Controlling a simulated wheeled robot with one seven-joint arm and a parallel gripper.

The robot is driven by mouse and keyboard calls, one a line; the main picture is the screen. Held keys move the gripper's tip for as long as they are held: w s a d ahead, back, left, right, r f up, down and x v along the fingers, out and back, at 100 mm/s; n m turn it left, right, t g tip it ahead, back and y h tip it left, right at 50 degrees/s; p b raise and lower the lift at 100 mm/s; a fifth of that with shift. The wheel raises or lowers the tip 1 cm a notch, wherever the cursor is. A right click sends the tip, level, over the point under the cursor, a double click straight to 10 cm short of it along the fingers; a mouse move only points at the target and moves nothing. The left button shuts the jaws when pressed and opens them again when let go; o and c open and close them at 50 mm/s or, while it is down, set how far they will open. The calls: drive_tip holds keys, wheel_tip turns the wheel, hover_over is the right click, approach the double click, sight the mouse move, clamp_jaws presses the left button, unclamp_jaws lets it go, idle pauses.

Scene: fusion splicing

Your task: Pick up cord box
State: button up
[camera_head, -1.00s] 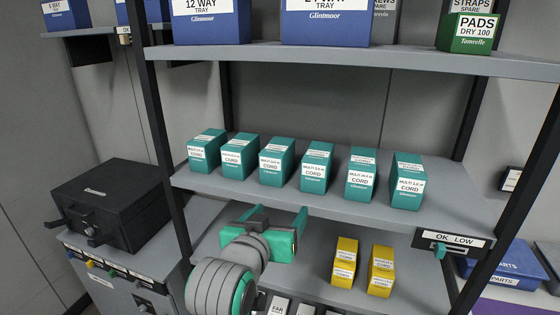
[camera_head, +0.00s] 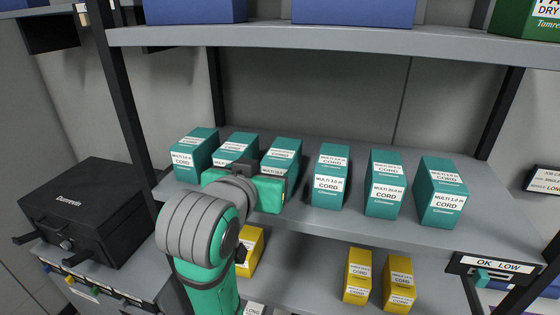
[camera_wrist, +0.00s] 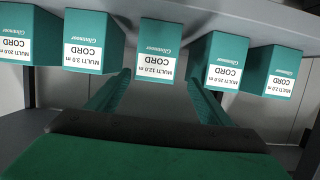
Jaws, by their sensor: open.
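Several teal cord boxes with white labels stand in a row on the middle shelf. My gripper (camera_wrist: 159,77) is open, with its two fingers pointing toward the row in the wrist view. Between and just beyond the fingertips is a cord box labelled MULTI 12.0 m (camera_wrist: 161,38). It appears to be the third box from the left (camera_head: 283,148) in the head view. No contact shows. In the head view my gripper's body hides the lower front of this box and part of the second box (camera_head: 236,146). The fingers are hidden there.
Neighbouring cord boxes (camera_wrist: 94,42) (camera_wrist: 219,60) stand close on both sides. An upper shelf (camera_head: 330,38) hangs above the row. Yellow boxes (camera_head: 358,278) stand on the shelf below. A black case (camera_head: 75,212) sits at the left, and a rack post (camera_head: 128,110) stands nearby.

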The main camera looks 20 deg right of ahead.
sight(273, 167)
drive_tip(key=x, duration=0.3)
drive_tip(key=shift+d+f, duration=0.15)
drive_tip(key=shift+d, duration=0.1)
drive_tip(key=shift+d+f, duration=0.1)
drive_tip(key=shift+d, duration=0.65)
drive_tip(key=shift+a+x, duration=0.15)
drive_tip(key=shift+x, duration=1.1)
drive_tip(key=shift+a+x, duration=0.1)
drive_tip(key=shift+x, duration=1.15)
drive_tip(key=shift+w, duration=0.2)
drive_tip(key=c, duration=1.2)
